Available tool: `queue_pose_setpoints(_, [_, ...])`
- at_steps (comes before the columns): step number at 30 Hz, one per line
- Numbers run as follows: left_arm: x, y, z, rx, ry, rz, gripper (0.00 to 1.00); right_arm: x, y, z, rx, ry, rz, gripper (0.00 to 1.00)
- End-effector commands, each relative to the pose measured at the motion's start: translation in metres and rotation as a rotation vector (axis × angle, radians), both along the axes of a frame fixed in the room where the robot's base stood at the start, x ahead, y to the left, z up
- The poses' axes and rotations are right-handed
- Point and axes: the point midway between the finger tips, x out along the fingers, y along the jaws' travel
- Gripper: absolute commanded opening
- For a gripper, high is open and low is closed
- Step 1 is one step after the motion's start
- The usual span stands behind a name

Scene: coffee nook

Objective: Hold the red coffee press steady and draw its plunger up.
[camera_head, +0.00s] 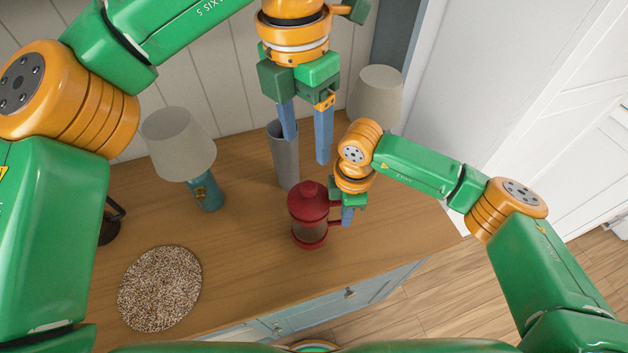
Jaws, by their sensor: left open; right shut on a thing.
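The red coffee press (309,216) stands upright on the wooden counter, near the middle of the head view. It has a red lid and base, a dark see-through body and a handle on its right side. My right gripper (347,217) is shut on the press at its right side, by the handle; the exact contact is partly hidden. The plunger knob (309,188) on top of the lid appears low, close to the lid. My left gripper (307,150) is open and empty, with its blue fingers pointing down, above and behind the press.
A grey cylinder (285,165) stands behind the press, partly behind my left fingers. A teal lamp (207,192) with a beige shade stands to the left, another lampshade (377,92) at the back right. A round woven mat (160,288) lies front left. The counter (240,260) left of the press is clear.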

Motion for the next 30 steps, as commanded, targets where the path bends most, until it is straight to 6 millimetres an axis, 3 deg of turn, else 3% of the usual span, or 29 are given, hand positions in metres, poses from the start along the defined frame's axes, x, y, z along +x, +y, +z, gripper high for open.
queue_pose_setpoints(3, [0.003, -0.003, 0.006, 0.037, 0.002, 0.066, 0.66, 0.0, 0.0, 0.0, -0.001, 0.001, 0.0, 0.0])
queue_pose_setpoints(6, [0.004, -0.003, -0.002, 0.045, 0.003, 0.082, 0.66, 0.0, 0.0, 0.0, -0.001, 0.001, 0.0, 0.0])
queue_pose_setpoints(15, [0.003, -0.002, -0.078, 0.043, 0.006, 0.081, 0.66, 0.0, 0.0, 0.0, -0.001, 0.001, 0.0, 0.0])
queue_pose_setpoints(19, [0.003, -0.002, -0.101, 0.042, 0.004, 0.082, 0.66, 0.0, 0.0, 0.0, -0.001, 0.001, 0.0, 0.0])
queue_pose_setpoints(23, [0.003, -0.003, -0.111, 0.041, 0.004, 0.082, 0.66, 0.0, 0.0, 0.0, -0.001, 0.001, 0.0, 0.0])
queue_pose_setpoints(30, [0.004, -0.003, -0.112, 0.04, 0.003, 0.082, 0.66, 0.0, 0.0, 0.0, -0.001, 0.001, 0.0, 0.0])
